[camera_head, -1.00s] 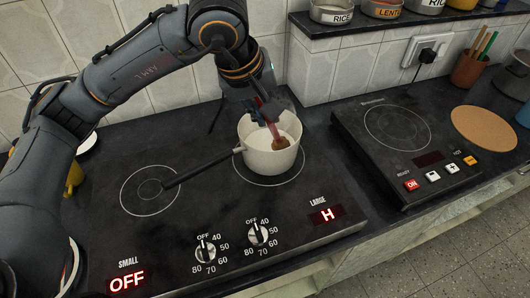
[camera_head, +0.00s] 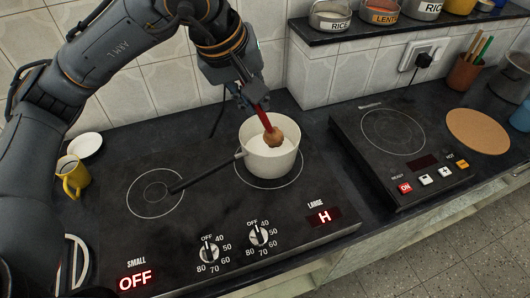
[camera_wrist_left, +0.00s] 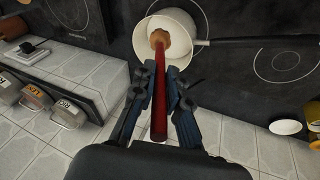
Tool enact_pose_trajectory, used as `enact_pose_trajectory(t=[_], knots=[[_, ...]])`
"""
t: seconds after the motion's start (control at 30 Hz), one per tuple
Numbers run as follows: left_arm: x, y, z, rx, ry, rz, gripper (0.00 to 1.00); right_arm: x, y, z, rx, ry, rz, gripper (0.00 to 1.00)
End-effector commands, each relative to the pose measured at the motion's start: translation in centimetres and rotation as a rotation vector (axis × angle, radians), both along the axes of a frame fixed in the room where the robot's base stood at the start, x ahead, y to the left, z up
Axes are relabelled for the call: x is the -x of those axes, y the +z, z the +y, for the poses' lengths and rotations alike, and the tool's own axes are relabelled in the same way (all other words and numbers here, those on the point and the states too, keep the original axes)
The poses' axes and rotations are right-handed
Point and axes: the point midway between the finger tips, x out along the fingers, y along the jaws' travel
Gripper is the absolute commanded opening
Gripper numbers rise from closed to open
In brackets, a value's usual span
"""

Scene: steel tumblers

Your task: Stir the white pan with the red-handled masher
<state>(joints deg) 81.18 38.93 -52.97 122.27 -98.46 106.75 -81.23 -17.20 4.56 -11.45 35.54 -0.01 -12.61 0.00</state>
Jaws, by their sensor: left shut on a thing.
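The white pan (camera_head: 268,160) stands on the large ring of the black hob, its dark handle (camera_head: 206,173) pointing left over the small ring. My left gripper (camera_head: 255,103) is above the pan's back rim and shut on the red-handled masher (camera_head: 264,118). The masher's brown head (camera_head: 273,137) is over the pan's opening, about rim height; I cannot tell if it touches the contents. In the left wrist view the masher's red handle (camera_wrist_left: 160,100) runs between the fingers (camera_wrist_left: 160,88), with its head over the pan (camera_wrist_left: 188,27). My right gripper is not in view.
The hob (camera_head: 130,235) shows OFF for small and H for large. A second cooker (camera_head: 400,150) stands right, beside a round cork mat (camera_head: 477,131). A yellow mug (camera_head: 73,177) and white saucer (camera_head: 86,145) are at left. A shelf of jars (camera_head: 330,16) is behind.

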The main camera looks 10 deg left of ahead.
Motion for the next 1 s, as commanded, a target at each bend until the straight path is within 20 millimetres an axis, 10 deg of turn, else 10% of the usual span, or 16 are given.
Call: enact_pose_trajectory(t=[1.0], knots=[[2.1,5.7,1.0,0.001,0.001,0.0,0.0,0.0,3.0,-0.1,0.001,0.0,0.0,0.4]])
